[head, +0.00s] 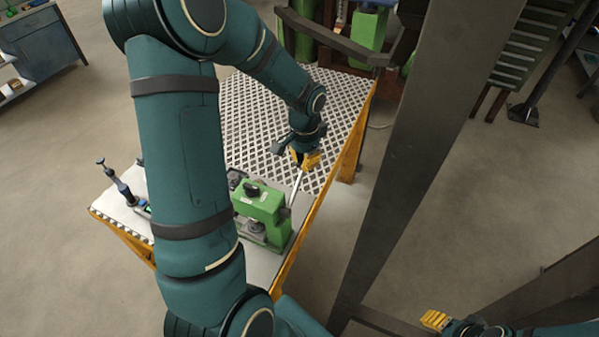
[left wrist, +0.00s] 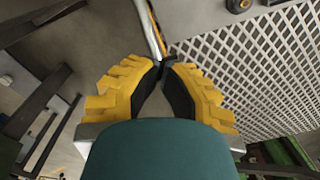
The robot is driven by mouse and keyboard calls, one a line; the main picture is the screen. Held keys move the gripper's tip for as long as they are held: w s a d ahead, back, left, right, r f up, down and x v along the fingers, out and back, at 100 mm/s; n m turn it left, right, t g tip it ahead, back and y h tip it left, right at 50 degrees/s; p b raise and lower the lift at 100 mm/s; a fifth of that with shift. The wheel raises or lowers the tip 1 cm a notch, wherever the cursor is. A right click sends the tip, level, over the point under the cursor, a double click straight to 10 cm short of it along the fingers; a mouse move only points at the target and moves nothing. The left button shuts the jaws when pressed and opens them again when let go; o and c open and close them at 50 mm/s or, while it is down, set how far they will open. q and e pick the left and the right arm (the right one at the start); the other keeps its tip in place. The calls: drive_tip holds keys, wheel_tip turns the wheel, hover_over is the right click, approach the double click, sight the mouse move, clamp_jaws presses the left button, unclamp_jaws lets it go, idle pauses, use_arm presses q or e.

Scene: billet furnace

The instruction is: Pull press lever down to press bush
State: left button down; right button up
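The green press (head: 262,212) stands on the workbench, partly hidden by my left arm. Its silver press lever (head: 296,188) slants up from the press's right side to my left gripper (head: 305,161). In the left wrist view, the lever (left wrist: 152,28) runs from the top edge to the yellow-and-black fingertips of my left gripper (left wrist: 163,64), which are nearly together around its end. A grey round part (head: 256,227) shows low in the press's opening; I cannot tell whether it is the bush. The yellow fingers of my right gripper (head: 435,320) show at the lower right, away from the bench; their opening is unclear.
The workbench (head: 245,105) has a lattice-patterned top and a yellow frame. A dark upright tool (head: 120,184) stands at its left end. A large dark beam (head: 425,150) rises right of the bench. Open floor lies between bench and beam.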

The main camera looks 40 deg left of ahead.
use_arm(q)
drive_tip(key=shift+w+a+f+b, duration=0.1)
drive_tip(key=shift+w+f+b, duration=0.3)
drive_tip(key=shift+f, duration=0.3)
drive_tip(key=shift+w+a+f+b, duration=0.1)
drive_tip(key=shift+w+f+b, duration=0.15)
drive_tip(key=shift+f+b, duration=0.35)
idle(1.4)
drive_tip(key=shift+f, duration=0.25)
drive_tip(key=shift+w+f+b, duration=0.15)
drive_tip(key=shift+f+b, duration=0.15)
drive_tip(key=shift+f, duration=0.05)
idle(0.4)
drive_tip(key=shift+w+f+b, duration=0.1)
drive_tip(key=shift+f+b, duration=0.3)
drive_tip(key=shift+f, duration=0.15)
idle(0.4)
drive_tip(key=shift+a+f, duration=0.1)
drive_tip(key=shift+f, duration=0.1)
drive_tip(key=shift+f+b, duration=0.95)
drive_tip(key=shift+f, duration=0.2)
idle(1.6)
